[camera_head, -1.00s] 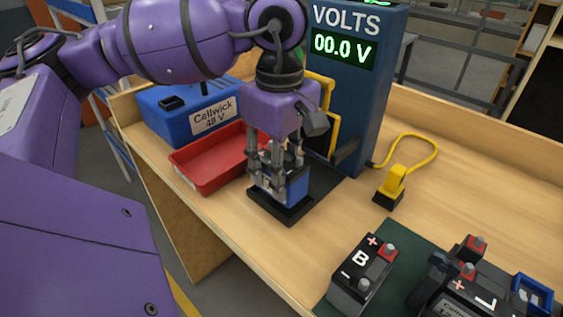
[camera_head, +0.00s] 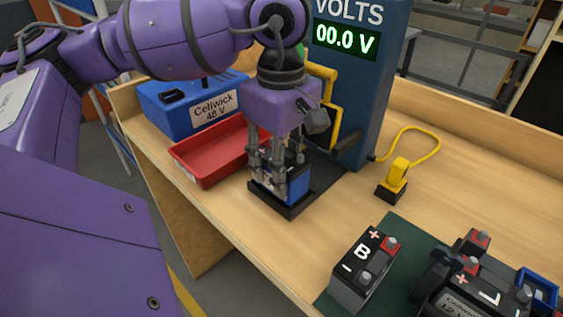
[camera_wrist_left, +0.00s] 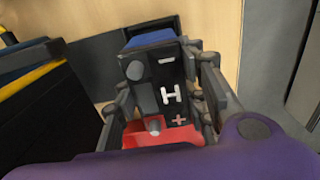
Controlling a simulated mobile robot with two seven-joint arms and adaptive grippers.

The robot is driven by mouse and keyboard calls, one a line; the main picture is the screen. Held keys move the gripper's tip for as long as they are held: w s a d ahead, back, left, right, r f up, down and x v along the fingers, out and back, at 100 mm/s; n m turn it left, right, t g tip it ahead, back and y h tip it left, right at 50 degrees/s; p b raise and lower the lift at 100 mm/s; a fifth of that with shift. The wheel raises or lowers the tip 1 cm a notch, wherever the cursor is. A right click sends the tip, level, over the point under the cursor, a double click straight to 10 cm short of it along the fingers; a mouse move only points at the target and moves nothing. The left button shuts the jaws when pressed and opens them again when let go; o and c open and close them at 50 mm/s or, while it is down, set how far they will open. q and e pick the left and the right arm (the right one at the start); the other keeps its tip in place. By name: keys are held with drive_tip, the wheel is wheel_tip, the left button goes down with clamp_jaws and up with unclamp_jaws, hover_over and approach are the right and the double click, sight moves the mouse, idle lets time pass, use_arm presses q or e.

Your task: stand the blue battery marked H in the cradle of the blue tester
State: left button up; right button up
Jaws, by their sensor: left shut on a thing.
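My left gripper (camera_head: 276,180) points straight down and is shut on the blue battery (camera_head: 298,187). The battery stands upright at the black cradle (camera_head: 287,209) of the blue tester (camera_head: 370,100). Its lower edge appears inside the cradle's rim; I cannot tell if it rests on the bottom. In the left wrist view the battery top (camera_wrist_left: 165,72) shows a white H, a plus mark and a red terminal, between the fingers. The tester's display reads 00.0 V. My right gripper is not in view.
A red tray (camera_head: 205,172) and a blue Cellwick box (camera_head: 190,108) stand left of the cradle. A yellow lever (camera_head: 334,120) is on the tester. A yellow-cabled plug (camera_head: 396,178) stands right. Battery B (camera_head: 362,270) and other batteries are on a green mat (camera_head: 400,232) in front.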

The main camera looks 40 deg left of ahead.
use_arm(q)
drive_tip(key=shift+f+b, duration=0.6)
drive_tip(key=shift+f, duration=0.3)
drive_tip(key=o, duration=1.4)
wheel_tip(320, 180, up, 12)
drive_tip(key=shift+r, duration=0.1)
